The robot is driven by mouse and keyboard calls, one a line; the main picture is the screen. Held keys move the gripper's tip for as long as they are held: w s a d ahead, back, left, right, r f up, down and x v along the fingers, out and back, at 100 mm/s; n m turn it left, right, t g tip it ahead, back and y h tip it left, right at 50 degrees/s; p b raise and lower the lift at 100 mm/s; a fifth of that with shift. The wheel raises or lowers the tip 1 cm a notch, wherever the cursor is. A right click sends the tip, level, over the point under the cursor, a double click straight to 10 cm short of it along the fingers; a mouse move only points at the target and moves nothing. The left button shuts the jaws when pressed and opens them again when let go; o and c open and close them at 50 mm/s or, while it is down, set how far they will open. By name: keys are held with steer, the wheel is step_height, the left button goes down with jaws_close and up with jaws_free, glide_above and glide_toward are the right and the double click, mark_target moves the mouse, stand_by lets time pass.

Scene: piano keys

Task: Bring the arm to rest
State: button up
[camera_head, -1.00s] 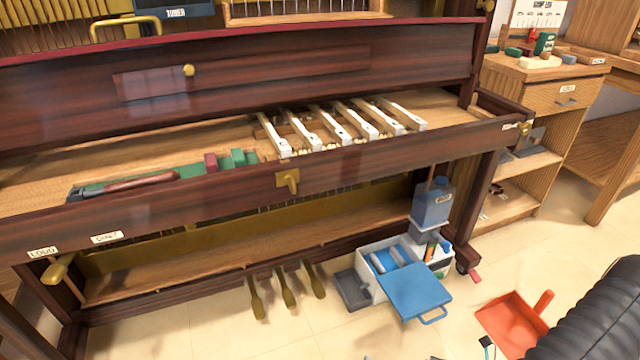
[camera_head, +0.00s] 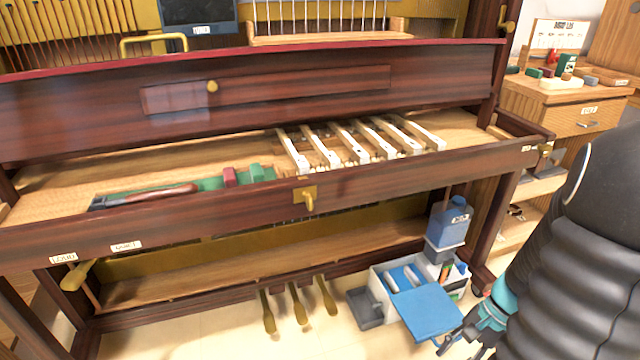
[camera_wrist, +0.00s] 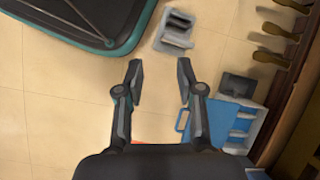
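My gripper (camera_wrist: 159,85) is open and empty in the wrist view, its two dark fingers well apart above the tiled floor. In the head view my black ribbed arm fills the right side, and part of the gripper (camera_head: 478,326) shows low beside it, in front of the piano. The piano (camera_head: 240,225) stands with several white keys (camera_head: 358,142) in its open key bed.
A toolbox with a blue lid (camera_head: 428,312) is on the floor by the piano's right leg, close to my gripper in the head view. A blue jug (camera_head: 447,224) stands behind it. Brass pedals (camera_head: 298,303) stick out left of it. A wooden cabinet (camera_head: 570,110) stands at right.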

steer(key=s+a+r+n+t+h, duration=0.1)
steer(key=a+r+n+t+h, duration=0.1)
steer(key=a+r+n, duration=0.4)
steer(key=s+a+r+n+t+h, duration=0.1)
steer(key=a+r+n+t+h, duration=0.2)
steer(key=r, duration=1.3)
steer(key=a+n+t, duration=0.1)
steer(key=a+n, duration=0.2)
steer(key=a, duration=0.3)
steer(key=shift+r+t+p, duration=0.3)
steer(key=shift+r+t, duration=0.05)
steer(key=shift+t, duration=0.05)
